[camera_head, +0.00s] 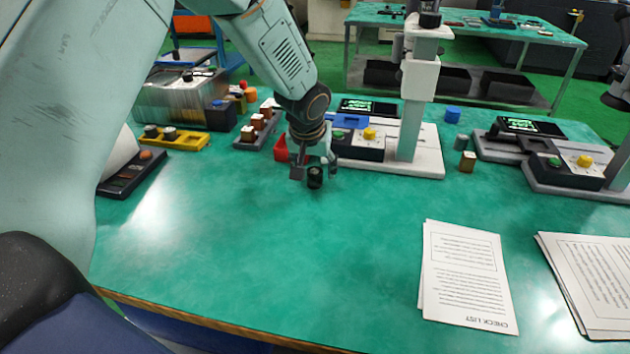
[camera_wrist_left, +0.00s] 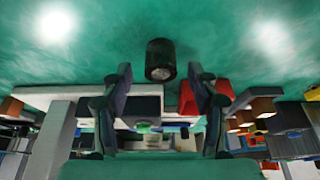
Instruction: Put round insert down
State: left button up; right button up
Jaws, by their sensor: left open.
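The round insert (camera_head: 315,177) is a small dark cylinder on the green table top (camera_head: 250,250). My left gripper (camera_head: 313,169) comes down from above at the insert. Its two fingers are apart, and in the wrist view the left gripper (camera_wrist_left: 159,82) has the insert centred between and just beyond its fingertips. My right gripper is not in view.
Behind the gripper stand a red bin (camera_head: 281,148) and a white-based measuring device (camera_head: 420,163). A second device (camera_head: 560,185) is at right. Coloured blocks on trays (camera_head: 175,140) are at left. Papers (camera_head: 465,275) lie front right. The front middle of the table is clear.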

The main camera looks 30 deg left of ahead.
pick_arm(q)
jog(key=shift+x, duration=1.25)
jog(key=shift+r, duration=0.2)
jog(key=shift+c, duration=1.4)
jog(key=shift+f, duration=0.1)
jog(key=c, duration=0.4)
grip_shut()
